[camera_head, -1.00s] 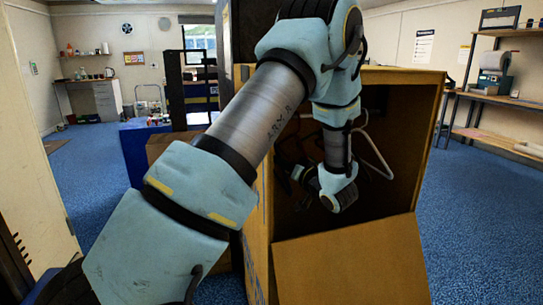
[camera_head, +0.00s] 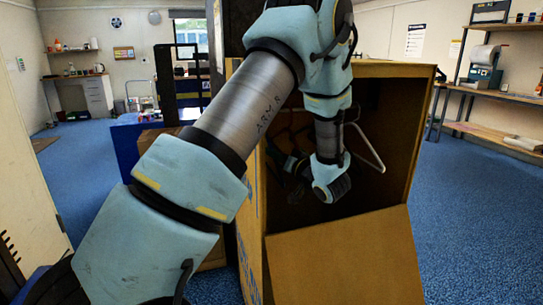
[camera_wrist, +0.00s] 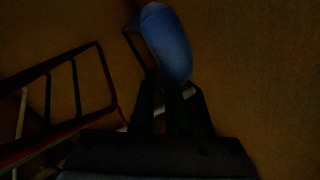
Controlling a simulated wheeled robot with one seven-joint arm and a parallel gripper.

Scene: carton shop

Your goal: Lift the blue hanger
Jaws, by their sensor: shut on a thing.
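A blue rounded piece, seemingly part of the blue hanger (camera_wrist: 167,45), shows at the top centre of the wrist view. It lies at the ends of the dark fingers of my gripper (camera_wrist: 168,88), which is shut on it. The rest of the hanger is dark or hidden, so its full shape cannot be told. In the head view my gripper (camera_head: 291,165) is inside the open brown carton (camera_head: 345,256), pointing left in shadow. The blue piece cannot be made out there.
A dark reddish barred rack (camera_wrist: 60,100) lies left of the fingers inside the carton. A pale bent bar (camera_head: 372,150) shows right of my wrist. The carton's walls are close around, and its front flap hangs outward. Blue floor is clear to the right.

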